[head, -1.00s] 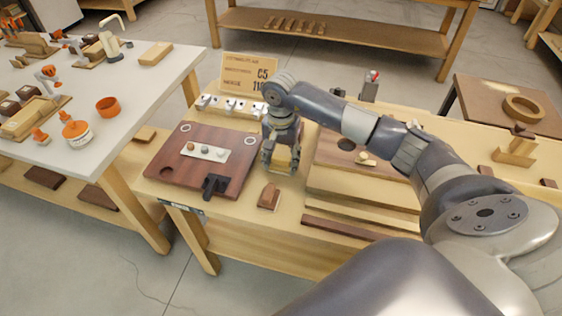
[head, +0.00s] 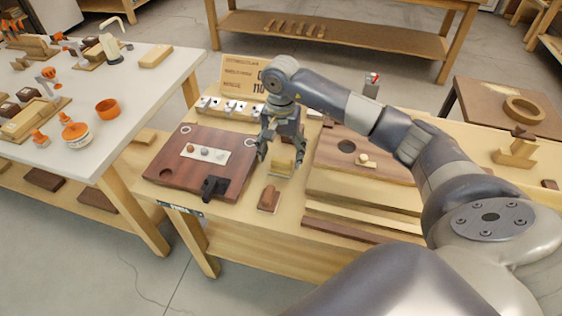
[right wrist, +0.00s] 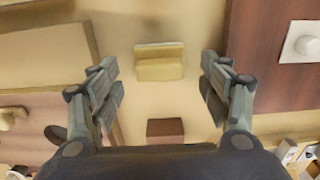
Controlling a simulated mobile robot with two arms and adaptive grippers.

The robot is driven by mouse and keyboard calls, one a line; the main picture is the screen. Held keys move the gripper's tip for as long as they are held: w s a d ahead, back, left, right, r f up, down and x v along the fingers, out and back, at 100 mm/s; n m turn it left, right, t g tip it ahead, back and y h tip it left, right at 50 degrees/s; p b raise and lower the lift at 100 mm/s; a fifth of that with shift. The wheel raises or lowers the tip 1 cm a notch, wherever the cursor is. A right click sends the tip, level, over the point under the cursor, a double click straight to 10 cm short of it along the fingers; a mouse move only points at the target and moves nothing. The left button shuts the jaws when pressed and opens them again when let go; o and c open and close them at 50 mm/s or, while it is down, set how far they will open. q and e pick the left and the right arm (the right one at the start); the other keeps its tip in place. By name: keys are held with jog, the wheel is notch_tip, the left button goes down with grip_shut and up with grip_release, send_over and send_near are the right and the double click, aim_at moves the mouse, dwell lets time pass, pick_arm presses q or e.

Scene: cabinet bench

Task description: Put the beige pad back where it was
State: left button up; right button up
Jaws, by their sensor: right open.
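The beige pad (head: 281,161) stands on the bench between the two dark boards, just behind a small brown block (head: 269,198). In the right wrist view the pad (right wrist: 160,68) shows as a beige block with a paler strip along its upper edge. My right gripper (head: 282,149) is open above the pad, one finger to each side. In the right wrist view clear gaps show between the pad and both fingers, and nothing is held. The brown block (right wrist: 165,130) shows there below the pad. My left gripper is not in view.
A reddish-brown board (head: 178,170) with a pale strip of knobs and a black fitting (head: 215,188) lies left of the pad. A board with a round hole (head: 335,165) lies right. A sign (head: 240,75) and a row of switches (head: 225,108) stand behind.

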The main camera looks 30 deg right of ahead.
aim_at(281, 160)
notch_tip(281, 160, up, 9)
jog(key=b, duration=0.1)
jog(key=shift+f, duration=0.2)
dwell(0.5)
